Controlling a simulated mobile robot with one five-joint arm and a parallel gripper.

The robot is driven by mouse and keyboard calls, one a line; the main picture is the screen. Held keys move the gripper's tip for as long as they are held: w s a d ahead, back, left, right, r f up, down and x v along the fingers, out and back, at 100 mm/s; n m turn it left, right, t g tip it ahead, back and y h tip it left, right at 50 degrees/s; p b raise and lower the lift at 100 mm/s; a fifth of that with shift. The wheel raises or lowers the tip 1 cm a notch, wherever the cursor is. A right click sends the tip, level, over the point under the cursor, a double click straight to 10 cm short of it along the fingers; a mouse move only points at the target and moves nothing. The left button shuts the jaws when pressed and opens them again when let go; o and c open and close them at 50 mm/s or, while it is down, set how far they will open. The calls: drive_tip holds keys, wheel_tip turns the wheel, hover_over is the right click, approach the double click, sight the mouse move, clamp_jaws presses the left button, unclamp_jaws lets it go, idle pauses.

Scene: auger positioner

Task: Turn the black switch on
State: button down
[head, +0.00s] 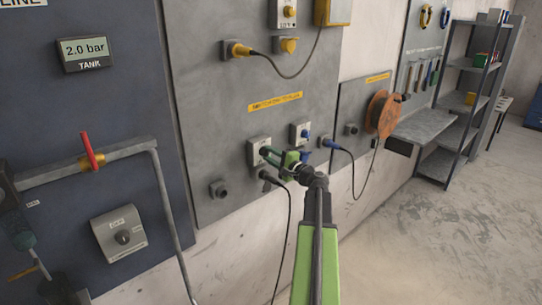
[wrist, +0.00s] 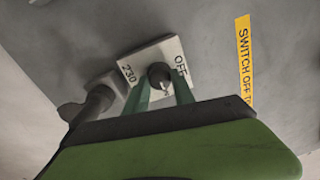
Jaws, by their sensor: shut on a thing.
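The black switch is a round black knob (wrist: 159,74) on a white plate marked "OFF" and "230" in the wrist view. A pale mark shows on the knob's lower part; I cannot tell which label it points to. In the head view its white plate (head: 258,146) is on the grey wall panel, and the knob is hidden behind my gripper. My gripper (head: 268,154) reaches the plate from the right. In the wrist view its green fingers (wrist: 161,90) are shut on the knob, one on each side.
A black plug (wrist: 95,102) with a cable is beside the switch plate. A yellow plug (head: 238,50) and cable are above. A red-handled valve (head: 88,152) is on the left. The floor at right is clear.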

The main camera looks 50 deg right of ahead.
idle(0.5)
drive_tip(key=c, duration=1.1)
unclamp_jaws()
drive_tip(key=shift+o, duration=0.2)
drive_tip(key=s+a, duration=0.1)
drive_tip(key=s, duration=1.6)
drive_tip(key=shift+s+a+f+b, duration=0.15)
drive_tip(key=shift+s+f+b, duration=0.05)
drive_tip(key=shift+f+b, duration=0.1)
drive_tip(key=shift+w, duration=0.1)
